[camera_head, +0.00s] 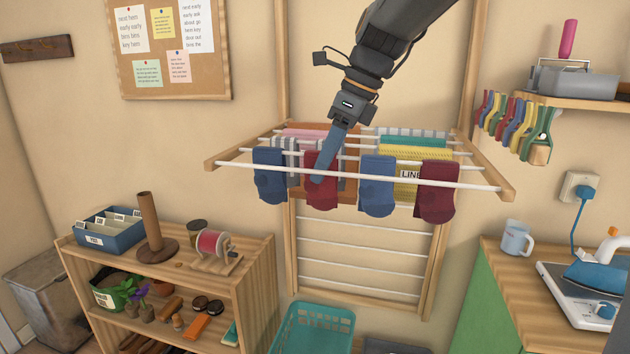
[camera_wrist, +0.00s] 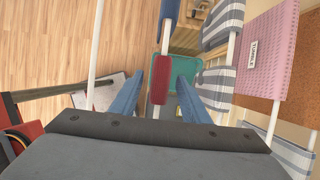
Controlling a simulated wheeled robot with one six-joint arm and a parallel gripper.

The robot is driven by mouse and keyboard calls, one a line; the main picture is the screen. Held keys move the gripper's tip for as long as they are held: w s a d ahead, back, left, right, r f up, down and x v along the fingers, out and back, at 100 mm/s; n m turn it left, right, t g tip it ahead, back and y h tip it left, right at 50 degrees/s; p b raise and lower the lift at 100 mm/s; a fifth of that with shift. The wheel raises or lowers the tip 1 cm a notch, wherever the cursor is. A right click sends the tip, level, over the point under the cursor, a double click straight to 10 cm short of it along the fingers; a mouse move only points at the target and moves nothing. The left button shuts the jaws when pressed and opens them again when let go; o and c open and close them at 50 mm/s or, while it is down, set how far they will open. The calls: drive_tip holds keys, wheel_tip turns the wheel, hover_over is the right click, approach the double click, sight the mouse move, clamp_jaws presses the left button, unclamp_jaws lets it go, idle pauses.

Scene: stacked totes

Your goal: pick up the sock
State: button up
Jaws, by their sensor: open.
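Several socks hang over the front rod of a wall drying rack (camera_head: 420,178). From the left they are a blue sock (camera_head: 270,178), a dark red sock (camera_head: 328,195), a second blue sock (camera_head: 377,190) and a second dark red sock (camera_head: 437,192). My gripper (camera_head: 317,180) reaches down from above at the left dark red sock, overlapping it in the head view. In the wrist view my gripper (camera_wrist: 172,75) has its blue fingers apart, with a red sock (camera_wrist: 160,82) on its rod between them. I cannot tell whether the fingers touch it.
Striped and pink cloths (camera_wrist: 250,55) hang on the rods behind. A teal basket (camera_head: 313,325) stands on the floor below. A wooden shelf (camera_head: 262,262) with a blue file box (camera_head: 108,236) is at the left. A counter with a mug (camera_head: 515,238) and an iron (camera_head: 597,270) is at the right.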

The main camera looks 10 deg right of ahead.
sight(314, 186)
drive_tip(key=p+x, duration=0.1)
drive_tip(key=x, duration=0.5)
drive_tip(key=shift+p, duration=0.35)
clamp_jaws()
